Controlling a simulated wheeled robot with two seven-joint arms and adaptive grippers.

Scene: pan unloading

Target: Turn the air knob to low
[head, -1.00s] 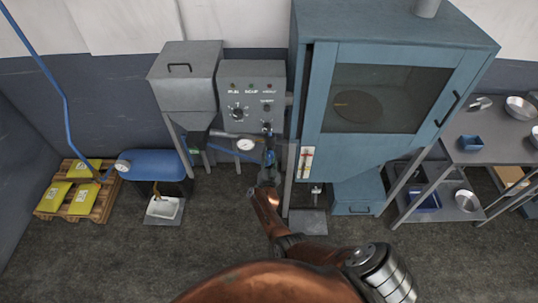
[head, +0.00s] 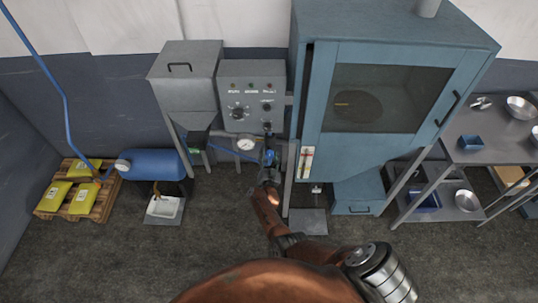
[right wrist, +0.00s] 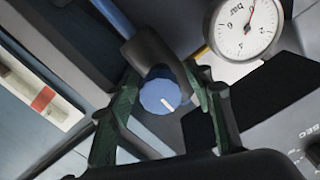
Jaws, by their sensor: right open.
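The blue air knob (right wrist: 160,97) with a white pointer line shows in the right wrist view. Its line points toward the lower right of that picture. My right gripper (right wrist: 161,84) is open, with one finger on each side of the knob; I cannot tell whether either finger touches it. In the head view my right gripper (head: 269,174) is at the blue regulator (head: 268,157) below the control panel. A round pressure gauge (head: 246,144) is beside it and shows larger in the right wrist view (right wrist: 245,25). My left gripper is not in view.
The grey control panel (head: 252,88) stands just above the regulator. The blue cabinet (head: 345,145) with a flow tube (head: 307,162) is close on the right. A blue tank (head: 155,165) and yellow bags on a pallet (head: 103,205) are at the left. The floor in front is clear.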

